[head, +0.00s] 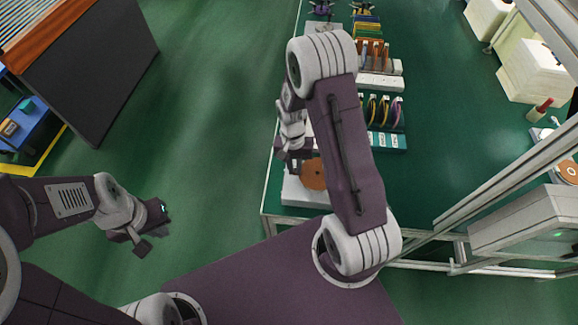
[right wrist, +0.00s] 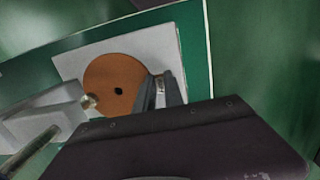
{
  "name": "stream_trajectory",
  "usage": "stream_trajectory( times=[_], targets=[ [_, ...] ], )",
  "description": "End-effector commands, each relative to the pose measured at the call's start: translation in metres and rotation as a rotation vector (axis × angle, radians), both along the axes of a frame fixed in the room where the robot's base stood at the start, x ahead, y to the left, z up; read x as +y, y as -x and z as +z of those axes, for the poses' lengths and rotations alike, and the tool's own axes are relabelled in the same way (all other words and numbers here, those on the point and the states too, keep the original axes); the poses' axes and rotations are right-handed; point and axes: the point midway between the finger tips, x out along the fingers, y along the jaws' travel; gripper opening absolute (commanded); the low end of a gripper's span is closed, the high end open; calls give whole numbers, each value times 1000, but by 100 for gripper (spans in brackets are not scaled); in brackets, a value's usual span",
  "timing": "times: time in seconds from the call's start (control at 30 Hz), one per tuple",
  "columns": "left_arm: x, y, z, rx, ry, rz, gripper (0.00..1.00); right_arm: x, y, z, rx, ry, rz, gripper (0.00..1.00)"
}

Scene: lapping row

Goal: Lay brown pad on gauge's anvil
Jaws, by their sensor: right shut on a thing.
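The brown pad is a flat round disc with a small dark hole; it shows in the head view (head: 314,174) and in the right wrist view (right wrist: 106,72). My right gripper (head: 301,165) is shut on the pad's edge, its fingers also in the right wrist view (right wrist: 160,92). The pad overlaps a pale grey plate (right wrist: 72,66); I cannot tell whether it touches it. A grey body with a brass tip (right wrist: 88,101), apparently the gauge, reaches the pad's left edge in the wrist view. The anvil is not clearly visible. My left gripper (head: 150,225) is open and empty over the floor.
The green table (head: 440,130) holds racks with coloured discs (head: 384,110) and a white block (head: 380,82) beyond my right arm. A grey machine (head: 520,220) and metal frame rails stand at the right. A dark cabinet (head: 95,75) stands at the left, with clear floor between.

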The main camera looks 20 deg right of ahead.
Motion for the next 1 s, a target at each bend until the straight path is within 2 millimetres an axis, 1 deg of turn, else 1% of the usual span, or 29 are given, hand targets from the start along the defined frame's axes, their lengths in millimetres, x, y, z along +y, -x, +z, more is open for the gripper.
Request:
stream_trajectory(
  times=[0.07,0.33,0.37,0.4,0.43,0.77,0.87,1.0],
  targets=[
    [0,0,-2,0,0,0,0,0,0,-3,0,0,0,0],
    [0,0,-2,0,0,0,0,0,0,-3,0,0,0,0],
    [0,0,-2,0,0,0,0,0,0,-3,0,0,0,18],
    [0,0,-2,0,0,0,0,0,0,-3,0,0,0,30],
    [0,0,-2,0,0,0,0,0,-1,-3,0,0,0,38],
    [0,0,-2,0,0,0,0,0,-1,-2,-1,0,0,38],
    [0,0,-3,0,0,0,0,0,-4,11,-5,1,-1,38],
    [0,0,-4,0,0,0,0,1,-7,43,-8,0,-1,38]
  ],
)
